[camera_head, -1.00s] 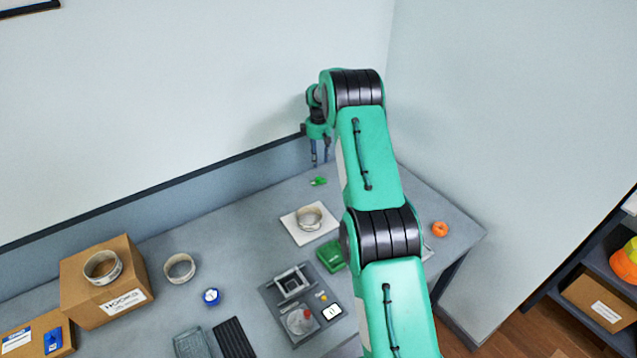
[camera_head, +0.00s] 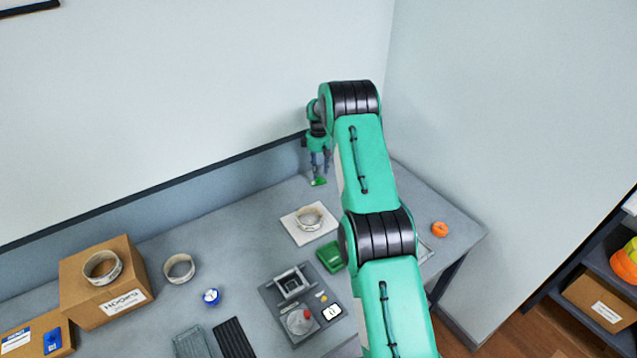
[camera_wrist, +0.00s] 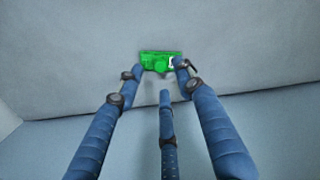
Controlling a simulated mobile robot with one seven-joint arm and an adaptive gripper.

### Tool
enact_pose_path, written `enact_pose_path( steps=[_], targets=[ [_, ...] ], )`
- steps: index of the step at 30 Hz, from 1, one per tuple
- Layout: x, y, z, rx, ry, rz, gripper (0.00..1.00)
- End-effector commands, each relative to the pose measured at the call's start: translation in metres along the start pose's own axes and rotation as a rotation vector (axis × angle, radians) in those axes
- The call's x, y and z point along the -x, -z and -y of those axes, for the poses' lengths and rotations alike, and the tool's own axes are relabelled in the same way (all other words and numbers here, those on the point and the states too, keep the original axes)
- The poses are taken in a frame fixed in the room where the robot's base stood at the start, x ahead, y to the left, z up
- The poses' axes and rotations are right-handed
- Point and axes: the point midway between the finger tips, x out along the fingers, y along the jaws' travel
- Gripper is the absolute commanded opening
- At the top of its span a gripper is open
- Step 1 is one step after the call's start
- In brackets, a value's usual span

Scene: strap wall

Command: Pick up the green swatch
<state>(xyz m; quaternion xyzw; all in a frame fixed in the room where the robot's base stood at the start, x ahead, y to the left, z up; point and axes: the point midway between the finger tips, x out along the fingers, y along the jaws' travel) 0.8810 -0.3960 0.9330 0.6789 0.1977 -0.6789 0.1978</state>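The green swatch (camera_head: 319,182) is a small bright green piece lying on the grey table near the back wall. It also shows in the wrist view (camera_wrist: 160,62), flat on the grey surface, with a small white and dark mark on its right end. My gripper (camera_head: 319,176) points down over the swatch in the head view. In the wrist view its blue fingers (camera_wrist: 158,75) are spread, with tips at the left and right ends of the swatch and a third finger in front of it. I cannot tell whether the tips touch it.
A white square with a tape roll (camera_head: 310,217) lies in front of the gripper. A green box (camera_head: 330,256) and a dark tray (camera_head: 282,306) are nearer. A cardboard box (camera_head: 92,300) stands at left. An orange fruit (camera_head: 439,229) is at right. The wall rises close behind.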

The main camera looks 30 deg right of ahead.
Motion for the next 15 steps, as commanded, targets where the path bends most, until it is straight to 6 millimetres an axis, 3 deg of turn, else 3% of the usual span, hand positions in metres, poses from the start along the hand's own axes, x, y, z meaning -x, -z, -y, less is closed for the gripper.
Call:
enact_pose_path(
  steps=[9,15],
  targets=[
    [-0.034,-0.001,0.001,0.000,0.001,0.001,0.37],
    [-0.045,-0.001,0.001,0.000,0.000,0.000,0.37]
  ],
)
